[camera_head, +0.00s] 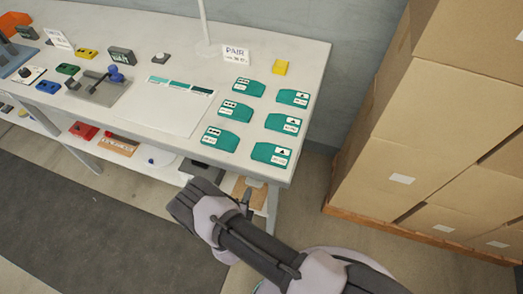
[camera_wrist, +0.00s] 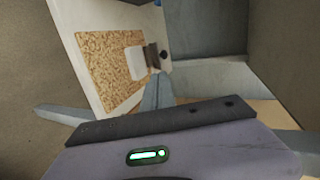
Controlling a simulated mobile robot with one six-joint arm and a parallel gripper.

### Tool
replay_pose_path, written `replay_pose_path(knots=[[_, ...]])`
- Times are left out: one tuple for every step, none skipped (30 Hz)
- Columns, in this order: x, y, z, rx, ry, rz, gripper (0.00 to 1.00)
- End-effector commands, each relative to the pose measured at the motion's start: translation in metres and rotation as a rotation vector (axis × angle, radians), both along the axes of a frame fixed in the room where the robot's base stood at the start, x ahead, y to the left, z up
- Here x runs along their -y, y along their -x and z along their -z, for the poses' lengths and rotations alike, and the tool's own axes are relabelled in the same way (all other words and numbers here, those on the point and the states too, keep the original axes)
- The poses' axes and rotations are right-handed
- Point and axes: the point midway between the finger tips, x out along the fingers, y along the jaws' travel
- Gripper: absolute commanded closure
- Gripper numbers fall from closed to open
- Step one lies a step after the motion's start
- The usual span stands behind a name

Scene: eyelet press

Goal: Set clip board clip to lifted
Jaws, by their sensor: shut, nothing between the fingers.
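The clip board, a tan speckled board (camera_wrist: 97,75), lies on a pale surface in the wrist view. A white sheet (camera_wrist: 136,62) is on it. A small grey upright clip (camera_wrist: 152,55) stands at the sheet's right edge, with a dark knob (camera_wrist: 164,54) beside it. I cannot tell the clip's position clearly. My gripper (camera_wrist: 156,76) is shut and empty, its narrow tip just below the clip in the picture; I cannot tell if they touch. In the head view, a tan piece of board (camera_head: 255,192) shows on the low shelf, partly hidden by my arm, and my fingertips cannot be made out.
Stacked cartons (camera_head: 440,110) stand at the right. A dark mat (camera_head: 90,220) lies on the floor at the left.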

Motion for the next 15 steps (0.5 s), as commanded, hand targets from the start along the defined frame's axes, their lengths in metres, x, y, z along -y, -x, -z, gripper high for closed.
replay_pose_path(knots=[[0.000,-0.001,0.001,0.000,0.000,0.000,1.00],[0.001,-0.002,0.002,0.000,0.000,0.001,1.00],[0.002,-0.005,0.004,0.000,-0.001,0.003,1.00],[0.002,-0.008,0.006,0.000,-0.001,0.003,1.00],[0.003,-0.012,0.008,0.000,-0.001,0.002,1.00],[0.005,-0.019,0.011,0.000,-0.002,0.004,1.00],[0.007,-0.025,0.014,0.001,-0.001,0.004,1.00],[0.008,-0.031,0.017,0.001,-0.002,0.005,1.00],[0.010,-0.039,0.021,0.001,-0.001,0.004,1.00],[0.012,-0.045,0.023,0.002,-0.002,0.004,1.00],[0.013,-0.051,0.026,0.002,-0.002,0.004,1.00],[0.015,-0.059,0.030,0.001,-0.002,0.005,1.00],[0.017,-0.065,0.032,0.001,-0.003,0.004,1.00],[0.018,-0.071,0.035,0.001,-0.001,0.004,1.00],[0.020,-0.079,0.038,0.002,-0.003,0.003,1.00]])
